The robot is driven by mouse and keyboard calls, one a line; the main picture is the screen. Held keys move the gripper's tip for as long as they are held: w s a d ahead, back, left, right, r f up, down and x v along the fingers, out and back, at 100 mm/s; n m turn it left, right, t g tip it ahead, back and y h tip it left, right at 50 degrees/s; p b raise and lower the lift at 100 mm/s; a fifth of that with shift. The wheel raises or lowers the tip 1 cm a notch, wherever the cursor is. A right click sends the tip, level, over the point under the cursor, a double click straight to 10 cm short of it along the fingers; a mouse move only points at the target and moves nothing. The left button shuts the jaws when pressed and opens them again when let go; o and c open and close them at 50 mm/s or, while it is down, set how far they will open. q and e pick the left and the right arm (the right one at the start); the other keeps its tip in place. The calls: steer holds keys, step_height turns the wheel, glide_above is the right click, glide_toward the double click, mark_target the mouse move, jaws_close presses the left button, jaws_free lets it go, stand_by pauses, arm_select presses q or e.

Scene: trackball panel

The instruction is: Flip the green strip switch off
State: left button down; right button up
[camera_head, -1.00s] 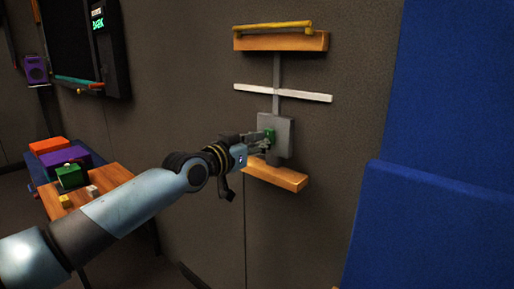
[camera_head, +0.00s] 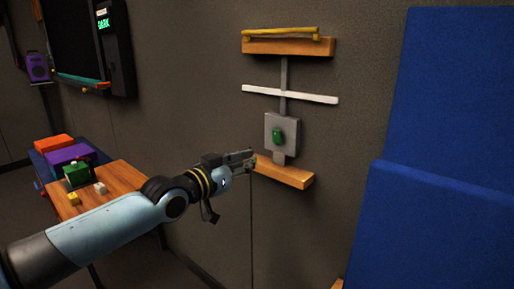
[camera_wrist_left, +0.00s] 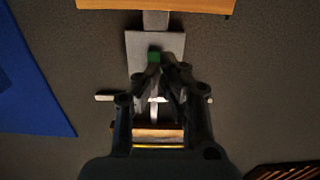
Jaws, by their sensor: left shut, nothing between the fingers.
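The green switch (camera_head: 278,136) sits on a grey plate (camera_head: 271,126) on the dark wall, between two wooden shelves. It also shows in the left wrist view (camera_wrist_left: 154,57), just beyond my fingertips. My left gripper (camera_head: 252,158) is shut and empty. In the head view it is below and left of the switch, apart from it, near the left end of the lower shelf (camera_head: 284,171). Whether the switch is on or off I cannot tell. My right gripper is not in view.
A white strip (camera_head: 290,94) crosses the grey post above the plate. A yellow bar (camera_head: 282,33) lies on the upper shelf (camera_head: 288,47). Blue panels (camera_head: 440,120) stand at the right. A small wooden table (camera_head: 125,181) with blocks is at the left.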

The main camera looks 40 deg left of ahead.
arm_select(q)
steer(key=s, duration=0.1)
steer(key=s+p, duration=0.1)
steer(key=s, duration=0.1)
steer(key=s+p, duration=0.1)
steer(key=s, duration=0.1)
steer(key=shift+s+a+f, duration=0.15)
steer(key=shift+a+f, duration=0.1)
steer(key=shift+f, duration=0.15)
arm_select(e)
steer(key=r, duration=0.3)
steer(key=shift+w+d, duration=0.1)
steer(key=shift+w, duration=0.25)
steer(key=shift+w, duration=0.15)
